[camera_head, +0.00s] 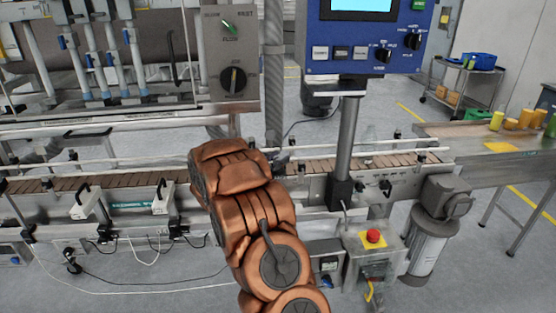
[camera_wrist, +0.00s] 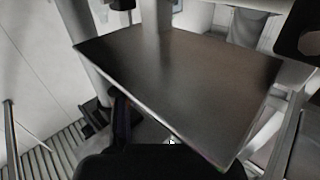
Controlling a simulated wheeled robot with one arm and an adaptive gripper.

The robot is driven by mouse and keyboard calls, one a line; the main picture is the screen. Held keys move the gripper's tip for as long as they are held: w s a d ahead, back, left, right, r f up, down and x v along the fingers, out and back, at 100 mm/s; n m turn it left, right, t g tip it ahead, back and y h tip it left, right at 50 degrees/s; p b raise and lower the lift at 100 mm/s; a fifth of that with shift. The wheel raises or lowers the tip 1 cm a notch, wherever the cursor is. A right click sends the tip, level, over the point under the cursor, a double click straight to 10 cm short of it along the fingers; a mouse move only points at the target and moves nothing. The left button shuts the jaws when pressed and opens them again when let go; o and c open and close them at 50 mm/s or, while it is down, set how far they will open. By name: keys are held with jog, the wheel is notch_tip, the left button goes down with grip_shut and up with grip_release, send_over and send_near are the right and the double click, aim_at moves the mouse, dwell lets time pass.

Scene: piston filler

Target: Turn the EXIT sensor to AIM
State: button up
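No label reading EXIT or AIM can be made out, so I cannot tell which part is the EXIT sensor. Small black fittings sit along the conveyor (camera_head: 330,165), one on the far rail (camera_head: 397,133) and one on the near side (camera_head: 385,187). My orange arm reaches up over the conveyor in the head view and hides part of it. My gripper is hidden behind the arm there. In the wrist view the dark shape of my gripper (camera_wrist: 160,162) fills the bottom edge. Its fingers are not clear, and nothing is seen held.
A dark flat plate (camera_wrist: 180,85) fills the middle of the wrist view, close to my gripper. A blue control panel (camera_head: 360,40) stands on a post. A grey box with a selector knob (camera_head: 232,80) is upper left. A red stop button (camera_head: 373,236) sits below the conveyor.

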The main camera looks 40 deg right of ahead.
grip_shut()
jog(key=shift+f+n+t+b, duration=0.2)
jog(key=shift+n+t+b, duration=0.15)
jog(key=shift+b, duration=0.4)
jog(key=shift+t+b, duration=0.35)
jog(key=shift+b, duration=0.05)
jog(key=n+t+b, duration=0.1)
jog(key=b, duration=0.1)
jog(key=n+t+y+b, duration=0.1)
jog(key=t+b, duration=0.1)
jog(key=shift+s+f+n+b, duration=0.15)
jog(key=shift+n+b, duration=0.1)
jog(key=shift+b, duration=0.1)
jog(key=n+t+y+b, duration=0.2)
jog(key=t+b, duration=0.1)
jog(key=b, duration=0.1)
jog(key=n+t+y+b, duration=0.2)
jog(key=b, duration=0.3)
jog(key=shift+d+r+t, duration=0.1)
jog(key=shift+r+t, duration=0.1)
jog(key=shift+t, duration=0.2)
jog(key=shift+r+n+t+y+b, duration=0.15)
jog(key=shift+n+t+y+b, duration=0.6)
jog(key=shift+n+t+y, duration=0.55)
jog(key=shift+r+n+y+p, duration=0.15)
jog(key=shift+n+y+p, duration=0.25)
jog(key=shift+y, duration=0.5)
jog(key=shift+n+t+y+p, duration=0.45)
jog(key=shift+n+t+y, duration=0.3)
jog(key=shift+y, duration=0.25)
